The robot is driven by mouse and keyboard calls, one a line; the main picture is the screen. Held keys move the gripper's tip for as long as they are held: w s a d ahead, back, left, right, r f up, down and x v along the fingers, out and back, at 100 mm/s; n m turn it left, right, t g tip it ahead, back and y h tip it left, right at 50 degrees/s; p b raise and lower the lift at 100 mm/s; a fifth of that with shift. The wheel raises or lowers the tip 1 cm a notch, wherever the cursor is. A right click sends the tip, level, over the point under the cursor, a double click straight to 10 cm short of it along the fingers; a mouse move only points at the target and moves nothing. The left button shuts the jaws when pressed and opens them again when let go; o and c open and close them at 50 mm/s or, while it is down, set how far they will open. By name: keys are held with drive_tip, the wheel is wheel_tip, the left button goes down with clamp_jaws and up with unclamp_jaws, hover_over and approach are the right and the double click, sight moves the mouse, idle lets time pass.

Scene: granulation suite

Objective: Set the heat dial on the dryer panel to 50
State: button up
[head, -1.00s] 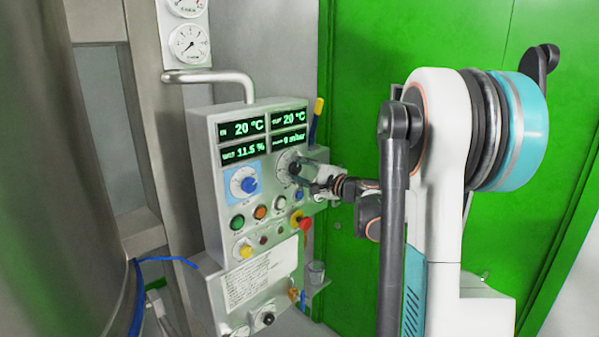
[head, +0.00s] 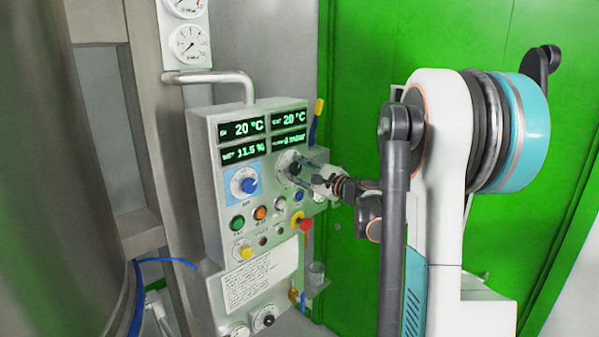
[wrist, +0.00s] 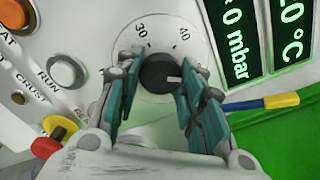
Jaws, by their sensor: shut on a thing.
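The heat dial (wrist: 158,73) is a black round knob on a pale scale plate in the wrist view. Its white pointer mark faces right, clockwise past the printed 40; the 30 and 40 show at the top, and the scale beyond is hidden by a finger. My gripper (wrist: 158,88) is shut on the knob, with one teal-padded finger on each side. In the head view my gripper (head: 301,172) reaches the dryer panel (head: 206,190) from the right and partly covers the dial plate (head: 287,158).
A blue knob (head: 246,184) on a blue plate sits left of the dial. Buttons lie below, with a red-and-yellow knob (head: 302,222) close under my gripper. Green displays (head: 248,128) are above. A yellow-and-blue handle (wrist: 270,102) lies near the right finger.

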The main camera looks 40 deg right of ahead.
drive_tip(key=o, duration=1.1)
drive_tip(key=shift+c, duration=0.2)
drive_tip(key=shift+s, duration=0.1)
drive_tip(key=s+d, duration=0.1)
drive_tip(key=s, duration=1)
drive_tip(key=shift+s+d, duration=0.35)
